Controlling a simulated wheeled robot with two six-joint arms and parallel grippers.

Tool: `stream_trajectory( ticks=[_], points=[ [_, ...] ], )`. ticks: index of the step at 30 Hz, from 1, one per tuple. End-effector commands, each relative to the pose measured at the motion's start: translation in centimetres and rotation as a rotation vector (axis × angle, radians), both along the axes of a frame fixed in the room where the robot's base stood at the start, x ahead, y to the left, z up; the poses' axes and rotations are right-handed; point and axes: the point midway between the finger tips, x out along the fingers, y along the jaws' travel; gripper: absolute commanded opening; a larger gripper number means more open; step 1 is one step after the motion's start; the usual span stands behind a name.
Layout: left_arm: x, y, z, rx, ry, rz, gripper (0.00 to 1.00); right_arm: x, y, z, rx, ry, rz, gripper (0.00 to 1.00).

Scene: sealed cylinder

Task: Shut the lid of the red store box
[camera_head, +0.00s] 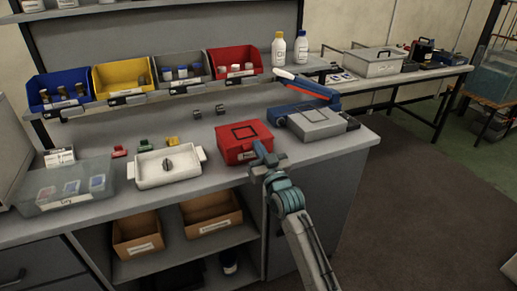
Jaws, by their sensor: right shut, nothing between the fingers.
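My right gripper (262,153) is shut and empty at the front right corner of the box. It covers part of that corner, and I cannot tell whether it touches the box. My left gripper is not in view.
A grey case (315,123) sits close right of the box. A white dish (167,168) and a clear tray (65,190) are to the left. Coloured bins (235,62) line the shelf behind. Small red, green and yellow pieces lie behind the dish.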

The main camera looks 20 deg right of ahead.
Motion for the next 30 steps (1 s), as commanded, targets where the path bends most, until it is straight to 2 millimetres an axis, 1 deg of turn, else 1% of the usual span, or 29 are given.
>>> stream_trajectory(
  ticks=[3,9,26,27,30],
  points=[
    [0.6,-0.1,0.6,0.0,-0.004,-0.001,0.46,0.0,0.0,-0.4,0.0,0.0,0.0,0.0],
    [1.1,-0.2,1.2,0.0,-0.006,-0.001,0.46,0.0,0.0,-0.6,0.0,0.002,0.0,0.0],
    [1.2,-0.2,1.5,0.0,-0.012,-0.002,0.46,0.0,0.0,-0.6,0.0,0.008,0.0,0.0],
    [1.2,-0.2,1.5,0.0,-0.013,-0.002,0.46,0.1,0.0,-0.5,0.0,0.008,0.0,0.0],
    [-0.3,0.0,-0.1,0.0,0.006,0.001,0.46,0.2,-0.1,0.1,-0.001,0.007,0.0,0.0]
  ],
)
